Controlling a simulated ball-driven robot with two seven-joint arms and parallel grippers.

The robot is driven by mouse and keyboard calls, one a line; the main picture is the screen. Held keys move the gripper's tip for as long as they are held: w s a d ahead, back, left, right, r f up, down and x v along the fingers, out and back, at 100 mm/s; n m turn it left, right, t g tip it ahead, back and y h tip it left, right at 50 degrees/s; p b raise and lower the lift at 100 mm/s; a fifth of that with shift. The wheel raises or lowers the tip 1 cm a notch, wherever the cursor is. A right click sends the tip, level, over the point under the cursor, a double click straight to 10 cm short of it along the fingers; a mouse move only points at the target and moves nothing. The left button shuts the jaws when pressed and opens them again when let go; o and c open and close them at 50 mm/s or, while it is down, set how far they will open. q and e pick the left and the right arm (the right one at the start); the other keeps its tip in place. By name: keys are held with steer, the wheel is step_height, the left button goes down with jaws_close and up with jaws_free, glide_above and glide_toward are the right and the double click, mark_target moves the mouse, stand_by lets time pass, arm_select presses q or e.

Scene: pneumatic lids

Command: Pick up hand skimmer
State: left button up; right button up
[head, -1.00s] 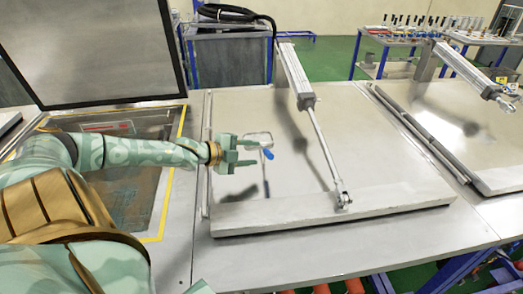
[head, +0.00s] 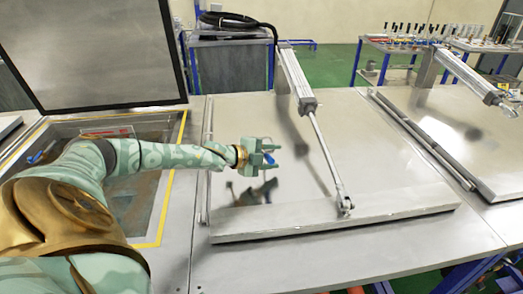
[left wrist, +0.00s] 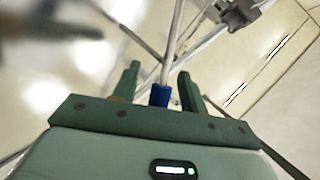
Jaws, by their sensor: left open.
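The hand skimmer has a blue handle (head: 268,159) and a thin pale shaft. It lies over the shiny closed lid, largely hidden by my gripper in the head view. My left gripper (head: 277,156) is open, with the handle between its fingers. In the left wrist view, the blue handle (left wrist: 160,95) sits between the open fingers (left wrist: 158,72), close to the palm, with its shaft running up and away. I cannot tell whether a finger touches it. My right gripper is out of view.
A pneumatic cylinder (head: 308,103) slants across the closed lid (head: 380,165), right of my gripper. At left, an open dark lid (head: 90,50) stands over a yellow-edged pit (head: 165,200). A tool table (head: 400,40) stands at the back right.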

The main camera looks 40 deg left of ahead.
arm_select(q)
jaws_close()
